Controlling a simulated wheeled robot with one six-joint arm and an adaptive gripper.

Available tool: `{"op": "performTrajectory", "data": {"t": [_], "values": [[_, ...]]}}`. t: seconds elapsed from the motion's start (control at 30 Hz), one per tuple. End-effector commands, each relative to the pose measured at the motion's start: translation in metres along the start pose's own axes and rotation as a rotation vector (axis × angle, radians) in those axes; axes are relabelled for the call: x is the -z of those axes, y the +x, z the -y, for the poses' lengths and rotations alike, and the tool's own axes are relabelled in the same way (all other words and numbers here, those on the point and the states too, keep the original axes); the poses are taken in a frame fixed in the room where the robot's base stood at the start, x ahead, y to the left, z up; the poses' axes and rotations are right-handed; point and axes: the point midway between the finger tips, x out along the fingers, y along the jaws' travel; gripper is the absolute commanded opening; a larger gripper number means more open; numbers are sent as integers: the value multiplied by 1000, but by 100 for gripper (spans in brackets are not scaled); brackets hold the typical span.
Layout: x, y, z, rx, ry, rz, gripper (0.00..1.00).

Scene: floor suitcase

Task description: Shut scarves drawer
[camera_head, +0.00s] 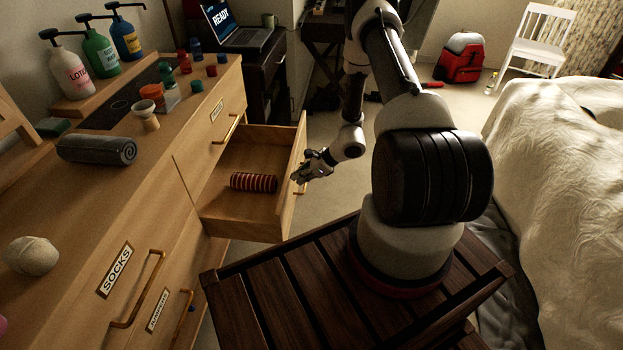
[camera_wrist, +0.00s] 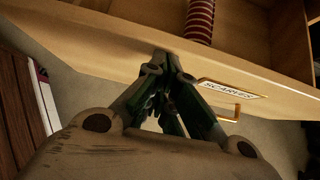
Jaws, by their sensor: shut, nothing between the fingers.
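The scarves drawer (camera_head: 255,208) is pulled open from the wooden dresser, with a red striped roll (camera_head: 253,182) lying inside. In the wrist view the drawer front (camera_wrist: 110,45) crosses the picture, with a "SCARVES" label (camera_wrist: 230,89) and a brass handle (camera_wrist: 222,113) to the right of my fingers. The striped roll (camera_wrist: 199,20) shows behind the front. My gripper (camera_head: 300,178) is shut and empty at the outer face of the drawer front. In the wrist view its fingertips (camera_wrist: 166,62) are at or very near the front, left of the label; I cannot tell whether they touch.
The dresser top (camera_head: 85,190) carries a grey roll (camera_head: 97,150), pump bottles (camera_head: 100,57), small jars and a cream ball (camera_head: 32,256). A "SOCKS" drawer handle (camera_head: 138,290) sticks out at lower left. A bed (camera_head: 570,180) stands at right. Floor beyond the drawer is open.

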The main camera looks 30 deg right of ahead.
Motion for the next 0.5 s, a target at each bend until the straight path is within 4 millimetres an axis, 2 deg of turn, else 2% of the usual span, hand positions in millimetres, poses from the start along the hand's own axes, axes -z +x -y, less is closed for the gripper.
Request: {"op": "performTrajectory", "data": {"t": [0.5], "values": [[-104, 104, -1, -2, -6, 3, 0]]}}
